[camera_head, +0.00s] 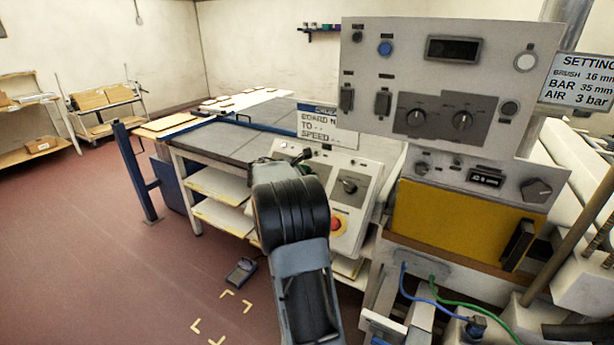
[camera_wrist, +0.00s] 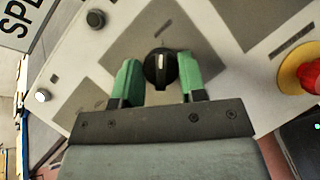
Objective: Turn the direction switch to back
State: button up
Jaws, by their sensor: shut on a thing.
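A black rotary switch (camera_wrist: 160,68) with a white pointer line sits on the light sloped control panel (camera_head: 365,163). In the wrist view the pointer line is about upright in the picture. The two green finger pads of my gripper (camera_wrist: 160,78) stand on either side of the switch, shut on it. In the head view my gripper (camera_head: 288,162) is at the left part of the panel, and my arm hides the held switch. Another black knob (camera_head: 347,186) is to the right on the panel. The labels are too small to read.
A red emergency button (camera_wrist: 312,76) on a yellow ring is right of my gripper; it also shows in the head view (camera_head: 336,224). A small round button (camera_wrist: 96,18) is at the upper left. Floor at left is free.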

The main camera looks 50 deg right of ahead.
jog(key=shift+a, duration=0.1)
jog(key=shift+c, duration=1)
jog(key=n+t, duration=0.1)
jog(key=n, duration=0.1)
jog(key=n+t, duration=0.1)
jog(key=n, duration=0.2)
jog(key=shift+s+f+h+b, duration=0.1)
jog(key=shift+s+h+b, duration=0.1)
jog(key=shift+h+b, duration=0.2)
jog(key=n+t, duration=0.1)
jog(key=n, duration=0.1)
jog(key=n+t, duration=0.2)
jog(key=n, duration=0.1)
jog(key=shift+s+n, duration=0.15)
jog(key=shift+n, duration=0.15)
jog(key=n+t+y, duration=0.1)
jog(key=n, duration=0.1)
jog(key=n+t, duration=0.1)
jog(key=n, duration=0.2)
jog(key=shift+s+d+t+y, duration=0.1)
jog(key=shift+d+t+y, duration=0.1)
jog(key=shift+t+y, duration=0.2)
jog(key=shift+n+t+y+p, duration=0.15)
jog(key=shift+n+t+y, duration=0.3)
jog(key=shift+n, duration=1)
jog(key=shift+n+t+y+p, duration=0.2)
jog(key=shift+n+y, duration=0.35)
jog(key=shift+n, duration=0.9)
